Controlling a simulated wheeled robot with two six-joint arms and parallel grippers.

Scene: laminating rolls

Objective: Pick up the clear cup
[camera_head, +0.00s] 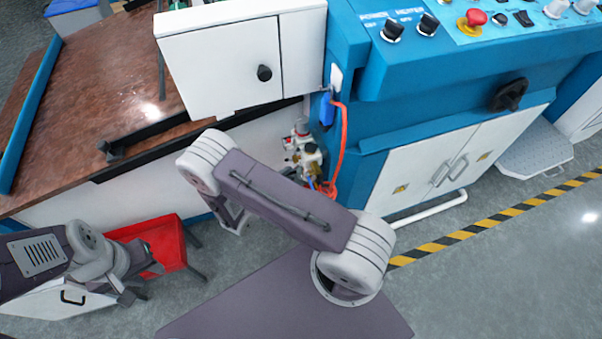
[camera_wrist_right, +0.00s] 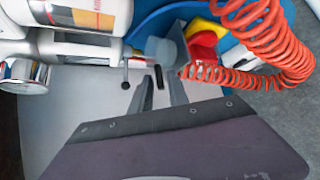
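A small translucent grey cup-like piece (camera_wrist_right: 160,49), which looks like the clear cup, shows in the right wrist view just beyond my right fingertips, beside white cylinders. My right gripper (camera_wrist_right: 161,88) has its two dark fingers apart, with nothing clearly held between them. In the head view my right arm reaches toward the machine's lower front, and its fingertips are hidden. A cluster of fittings (camera_head: 303,152) stands there, partly covered by the arm; I cannot make out the cup in it. My left gripper (camera_head: 127,292) is low at the left, near a red bin; its finger gap is unclear.
A red coiled hose (camera_wrist_right: 262,48) crosses the upper right of the wrist view; it also hangs beside the fittings in the head view (camera_head: 342,145). The blue machine (camera_head: 365,115) and white cabinet (camera_head: 225,65) stand close. The red bin (camera_head: 160,243) is at lower left.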

